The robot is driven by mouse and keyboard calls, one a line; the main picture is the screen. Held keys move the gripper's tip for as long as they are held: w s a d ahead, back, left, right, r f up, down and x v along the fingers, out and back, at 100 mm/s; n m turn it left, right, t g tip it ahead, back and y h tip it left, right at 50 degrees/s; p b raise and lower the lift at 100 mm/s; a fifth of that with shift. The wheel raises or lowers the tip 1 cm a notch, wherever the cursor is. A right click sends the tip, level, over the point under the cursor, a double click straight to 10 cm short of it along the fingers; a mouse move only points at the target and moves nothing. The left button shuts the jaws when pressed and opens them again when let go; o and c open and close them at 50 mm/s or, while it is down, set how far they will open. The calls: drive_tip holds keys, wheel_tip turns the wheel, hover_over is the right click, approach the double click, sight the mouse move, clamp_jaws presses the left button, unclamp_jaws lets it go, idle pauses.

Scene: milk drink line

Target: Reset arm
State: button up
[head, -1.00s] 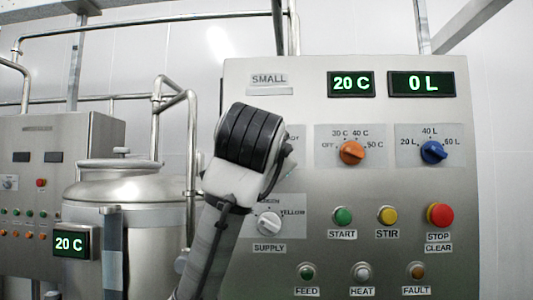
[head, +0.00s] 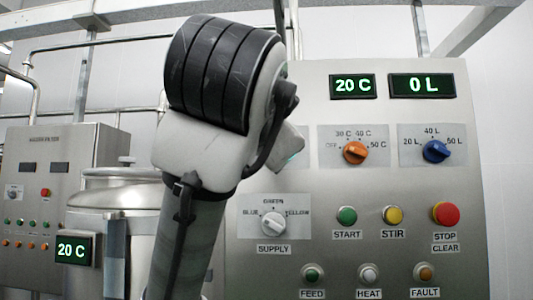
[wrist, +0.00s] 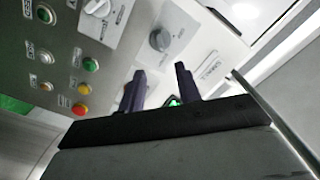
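My gripper (wrist: 161,80) shows in the wrist view as two dark purple fingers standing apart, with nothing held between them. The control panel (head: 378,190) fills the right of the head view and lies behind the fingers in the wrist view. My raised arm stands left of centre in the head view and hides the panel's upper left part. The white supply knob (head: 273,223), orange temperature knob (head: 354,153) and blue volume knob (head: 436,151) are in plain view. The displays read 20 C (head: 353,87) and 0 L (head: 422,86).
Green start (head: 347,216), yellow stir (head: 393,215) and red stop (head: 445,214) buttons sit above three indicator lamps. A steel tank (head: 118,190) with a 20 C display (head: 73,250) stands behind my arm. A second panel (head: 48,205) is at far left, with pipes overhead.

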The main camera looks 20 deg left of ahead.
drive_tip(key=shift+s+d, duration=0.15)
drive_tip(key=shift+s, duration=0.35)
